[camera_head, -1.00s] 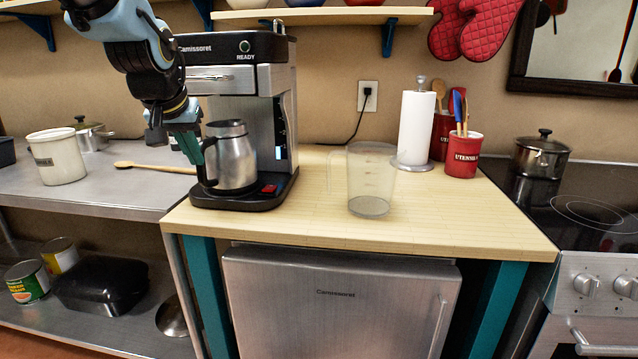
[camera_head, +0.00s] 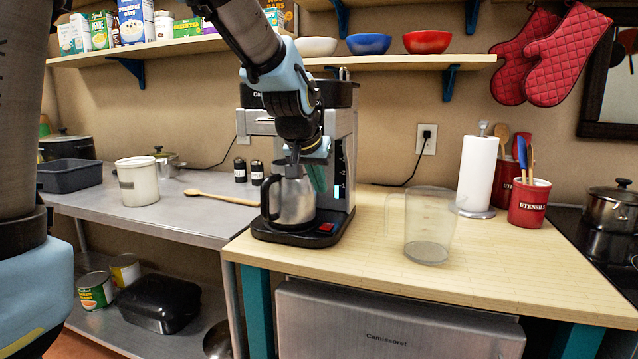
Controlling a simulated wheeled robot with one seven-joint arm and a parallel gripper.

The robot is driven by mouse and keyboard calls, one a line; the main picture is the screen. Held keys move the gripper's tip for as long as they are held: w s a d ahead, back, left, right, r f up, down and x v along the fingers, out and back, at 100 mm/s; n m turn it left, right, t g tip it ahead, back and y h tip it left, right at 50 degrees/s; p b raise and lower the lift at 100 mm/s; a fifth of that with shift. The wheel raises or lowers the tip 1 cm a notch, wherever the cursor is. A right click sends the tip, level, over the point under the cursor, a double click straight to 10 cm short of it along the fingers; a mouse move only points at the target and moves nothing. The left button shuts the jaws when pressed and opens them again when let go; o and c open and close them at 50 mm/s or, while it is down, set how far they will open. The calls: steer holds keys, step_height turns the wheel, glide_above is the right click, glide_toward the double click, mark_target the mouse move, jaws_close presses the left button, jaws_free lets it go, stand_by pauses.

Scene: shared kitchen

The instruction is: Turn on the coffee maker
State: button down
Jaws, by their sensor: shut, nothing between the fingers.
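The coffee maker (camera_head: 343,150) is a black and silver machine standing on the wooden counter left of centre. Its steel carafe (camera_head: 293,203), with a black handle on the left, stands on the black base. A red switch (camera_head: 325,227) sits at the front right of that base. My gripper (camera_head: 316,180) is shut and empty, with its teal fingers just right of the carafe's top and above the switch. It is apart from the switch. My arm hides much of the machine's upper front, and I cannot tell whether the fingers touch the carafe.
A clear pitcher (camera_head: 428,228) stands on the counter right of the coffee maker. A paper towel roll (camera_head: 476,172) and a red utensil crock (camera_head: 529,203) are farther right. A wooden spoon (camera_head: 222,198) lies on the metal table at left. The counter's front middle is clear.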

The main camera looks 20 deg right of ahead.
glide_above(325, 227)
step_height(325, 227, down, 6)
steer(key=shift+s+a+r+p, duration=0.1)
steer(key=shift+a+r+p, duration=0.05)
steer(key=shift+p, duration=0.2)
steer(key=shift+s+a+f, duration=0.1)
steer(key=shift+s+f, duration=0.05)
steer(key=shift+f, duration=0.45)
steer(key=shift+s+a+f, duration=0.1)
steer(key=shift+f, duration=1.05)
steer(key=shift+s+a+f+b, duration=0.1)
steer(key=shift+s+f+b, duration=0.05)
steer(key=shift+f+b, duration=0.3)
steer(key=shift+r, duration=0.2)
steer(key=shift+r+p, duration=0.7)
steer(key=shift+p, duration=0.15)
